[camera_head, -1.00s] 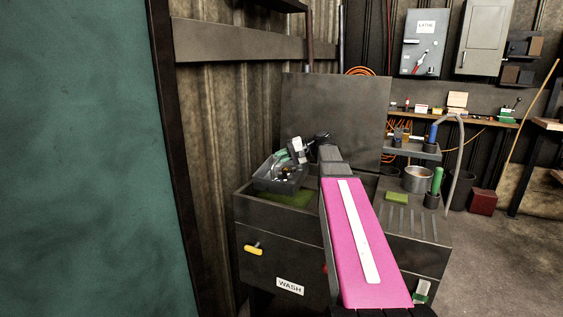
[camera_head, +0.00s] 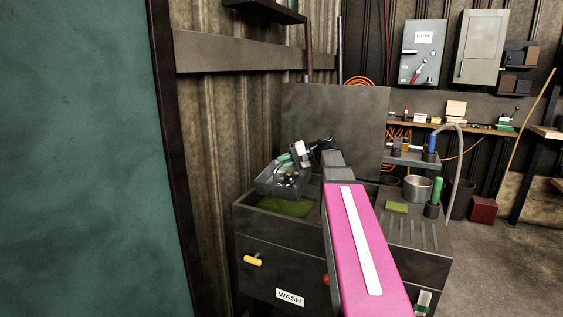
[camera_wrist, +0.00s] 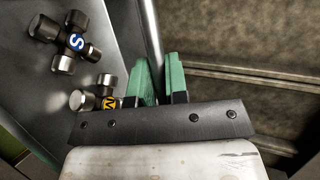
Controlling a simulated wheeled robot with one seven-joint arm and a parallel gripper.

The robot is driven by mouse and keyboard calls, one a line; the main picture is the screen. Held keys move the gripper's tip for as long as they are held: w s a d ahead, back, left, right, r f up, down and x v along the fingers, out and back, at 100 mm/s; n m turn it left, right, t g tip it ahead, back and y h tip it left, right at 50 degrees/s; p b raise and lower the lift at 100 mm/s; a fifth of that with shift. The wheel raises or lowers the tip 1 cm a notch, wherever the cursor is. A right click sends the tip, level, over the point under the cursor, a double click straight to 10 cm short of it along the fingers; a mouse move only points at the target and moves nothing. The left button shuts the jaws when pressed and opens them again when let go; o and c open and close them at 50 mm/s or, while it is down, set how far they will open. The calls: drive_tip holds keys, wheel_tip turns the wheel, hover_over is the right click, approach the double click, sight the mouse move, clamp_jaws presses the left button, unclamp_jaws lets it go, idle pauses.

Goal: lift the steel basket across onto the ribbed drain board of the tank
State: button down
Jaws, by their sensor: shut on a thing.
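The steel basket (camera_head: 268,187) is a grey open box held over the left basin of the wash tank (camera_head: 290,248), with green liquid (camera_head: 286,206) visible below it. My gripper (camera_head: 297,158) is shut on the basket's rim. In the wrist view my green fingers (camera_wrist: 160,80) stand either side of the thin basket wall (camera_wrist: 150,32). Cross-shaped metal parts lie in the basket, one marked S (camera_wrist: 75,41) and one marked M (camera_wrist: 108,102). The ribbed drain board (camera_head: 402,236) is the tank's right side, partly hidden by my pink arm.
A green sponge (camera_head: 397,207), a steel pot (camera_head: 417,188) and a green-handled tool in a dark cup (camera_head: 434,208) stand along the back of the drain board. A curved grey hose (camera_head: 460,150) rises behind. A tall back panel (camera_head: 320,125) borders the basin. The board's ribbed front is clear.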

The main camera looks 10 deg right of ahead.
drive_tip(key=s+d, duration=1.1)
idle(1.2)
drive_tip(key=shift+s+d, duration=0.1)
